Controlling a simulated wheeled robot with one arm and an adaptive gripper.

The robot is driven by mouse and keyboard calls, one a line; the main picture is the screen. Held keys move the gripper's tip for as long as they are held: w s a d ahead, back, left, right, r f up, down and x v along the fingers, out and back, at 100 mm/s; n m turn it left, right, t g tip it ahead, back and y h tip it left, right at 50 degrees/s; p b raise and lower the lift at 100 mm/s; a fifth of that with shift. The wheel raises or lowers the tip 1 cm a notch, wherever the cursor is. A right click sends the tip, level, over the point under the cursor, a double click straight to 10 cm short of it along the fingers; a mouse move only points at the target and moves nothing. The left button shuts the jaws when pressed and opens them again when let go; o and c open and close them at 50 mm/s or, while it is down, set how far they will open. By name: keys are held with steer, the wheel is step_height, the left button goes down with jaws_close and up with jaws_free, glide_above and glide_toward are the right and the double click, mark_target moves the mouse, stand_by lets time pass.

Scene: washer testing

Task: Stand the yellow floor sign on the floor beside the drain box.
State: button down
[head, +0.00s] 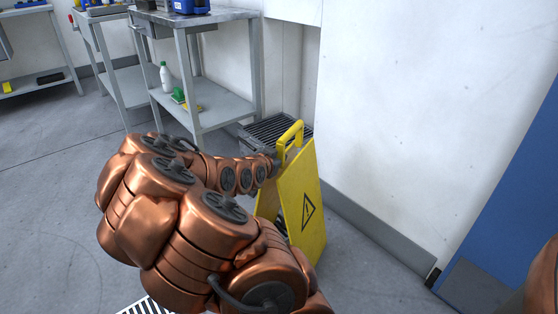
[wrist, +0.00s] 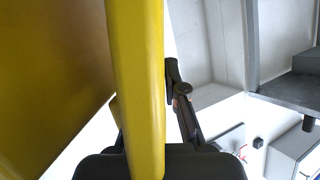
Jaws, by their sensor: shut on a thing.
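The yellow floor sign (head: 308,205) is upright in the head view, its panels spread apart at the bottom and a black warning triangle on one face. My gripper (head: 280,158) is at its top handle (head: 291,136). In the wrist view the yellow handle bar (wrist: 140,90) passes between the dark fingers of my gripper (wrist: 147,98), which is shut on it. The drain box (head: 270,130), dark grey with a slatted top, stands by the wall just behind the sign. My arm hides part of the sign's lower left; I cannot tell whether its feet touch the floor.
A grey metal workbench (head: 205,105) with a lower shelf stands left of the drain box, holding a white bottle (head: 166,77). The white wall (head: 420,130) is close on the right, with a blue door (head: 510,200). A floor grate (head: 148,306) shows at the bottom.

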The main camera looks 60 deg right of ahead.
steer(key=c, duration=1.2)
jaws_free()
steer(key=shift+c, duration=0.2)
steer(key=shift+r, duration=0.1)
